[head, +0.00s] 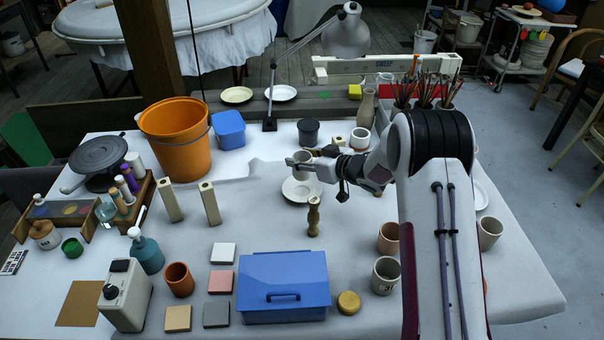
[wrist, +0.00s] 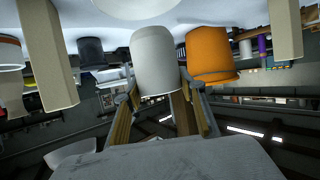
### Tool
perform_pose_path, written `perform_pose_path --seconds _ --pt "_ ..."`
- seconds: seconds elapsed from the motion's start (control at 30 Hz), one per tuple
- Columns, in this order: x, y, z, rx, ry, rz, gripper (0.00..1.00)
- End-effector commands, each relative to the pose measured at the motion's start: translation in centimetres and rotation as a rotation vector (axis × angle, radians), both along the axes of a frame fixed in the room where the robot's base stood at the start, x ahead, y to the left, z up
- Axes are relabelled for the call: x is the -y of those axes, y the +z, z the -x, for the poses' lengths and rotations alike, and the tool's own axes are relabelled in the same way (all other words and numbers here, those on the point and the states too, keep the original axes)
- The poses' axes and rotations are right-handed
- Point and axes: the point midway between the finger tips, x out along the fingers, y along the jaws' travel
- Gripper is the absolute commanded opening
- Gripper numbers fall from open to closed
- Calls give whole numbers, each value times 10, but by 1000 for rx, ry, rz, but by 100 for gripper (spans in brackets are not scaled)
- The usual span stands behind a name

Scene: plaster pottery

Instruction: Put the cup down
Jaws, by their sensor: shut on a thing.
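My gripper (head: 300,163) is shut on a pale grey-white cup (head: 303,157). In the wrist view, which shows the scene upside down, the cup (wrist: 156,58) sits between the two fingers. In the head view the cup looks upright and appears held above the far part of a white saucer (head: 301,191) on the table. The saucer's edge also shows at the top of the wrist view (wrist: 138,6). The exact gap between cup and saucer cannot be told.
A wooden pepper mill-like piece (head: 313,216) stands in front of the saucer. Two pale posts (head: 210,203) stand to the left. An orange bucket (head: 176,140), a blue tub (head: 229,130) and a dark pot (head: 308,132) stand behind. A blue box (head: 283,285) lies in front.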

Motion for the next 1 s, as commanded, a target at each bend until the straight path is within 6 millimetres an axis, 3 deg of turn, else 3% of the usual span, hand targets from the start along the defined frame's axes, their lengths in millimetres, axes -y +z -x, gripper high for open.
perform_pose_path --seconds 0.2,0.63,1.0 --pt "0 -18 0 1 0 0 15" --pt "0 -22 0 1 0 -1 15" --pt "0 -54 0 1 -1 0 15"
